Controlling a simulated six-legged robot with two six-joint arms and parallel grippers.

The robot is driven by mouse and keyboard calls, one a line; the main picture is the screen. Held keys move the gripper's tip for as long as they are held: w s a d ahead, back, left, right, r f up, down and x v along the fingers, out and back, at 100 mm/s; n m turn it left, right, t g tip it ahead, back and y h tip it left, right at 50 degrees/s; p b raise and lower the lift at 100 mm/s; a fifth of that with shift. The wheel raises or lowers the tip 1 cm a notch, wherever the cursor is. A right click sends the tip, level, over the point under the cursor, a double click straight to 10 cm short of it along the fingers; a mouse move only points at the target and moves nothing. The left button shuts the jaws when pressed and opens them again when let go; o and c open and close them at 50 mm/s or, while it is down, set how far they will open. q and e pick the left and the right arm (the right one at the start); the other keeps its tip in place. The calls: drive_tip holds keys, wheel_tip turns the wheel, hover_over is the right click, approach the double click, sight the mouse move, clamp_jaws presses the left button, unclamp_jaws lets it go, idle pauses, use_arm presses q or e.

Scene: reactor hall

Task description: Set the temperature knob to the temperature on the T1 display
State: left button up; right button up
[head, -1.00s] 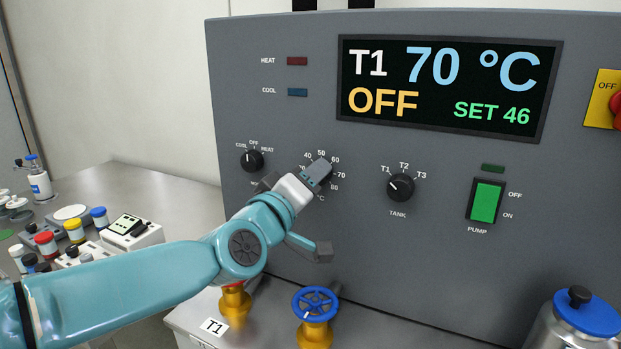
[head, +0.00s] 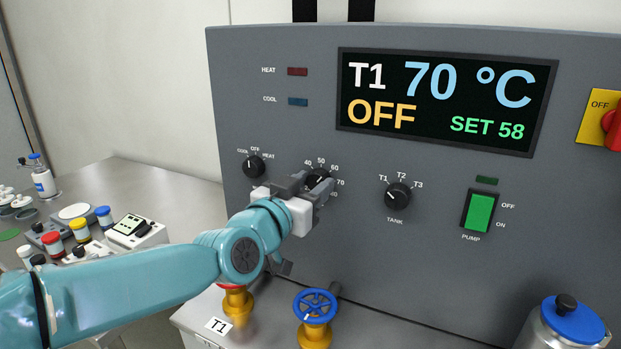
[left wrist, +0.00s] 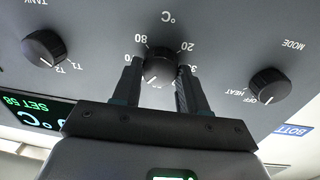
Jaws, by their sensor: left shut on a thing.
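The temperature knob (head: 318,179) is a black dial with a scale around it on the grey panel. My left gripper (head: 308,184) is at this knob and partly hides it. In the left wrist view the gripper (left wrist: 160,88) has one finger on each side of the knob (left wrist: 159,66), shut on it. The display (head: 445,100) reads T1, 70 °C, OFF in orange and SET 58 in green. My right gripper is not in view.
The mode knob (head: 254,166) is left of the gripper and the tank knob (head: 397,195) right, pointing near T1. The green pump switch (head: 479,211) is farther right. A blue valve wheel (head: 316,306) stands below. The red and blue lamps look dark.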

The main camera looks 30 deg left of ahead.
use_arm(q)
drive_tip(key=m+p, duration=0.4)
drive_tip(key=m, duration=0.2)
drive_tip(key=shift+d+r+g, duration=0.1)
drive_tip(key=shift+r+g, duration=0.05)
drive_tip(key=shift+g, duration=0.15)
drive_tip(key=shift+m+p, duration=1.05)
drive_tip(key=shift+m, duration=1.05)
drive_tip(key=o, duration=1.1)
drive_tip(key=shift+c, duration=0.2)
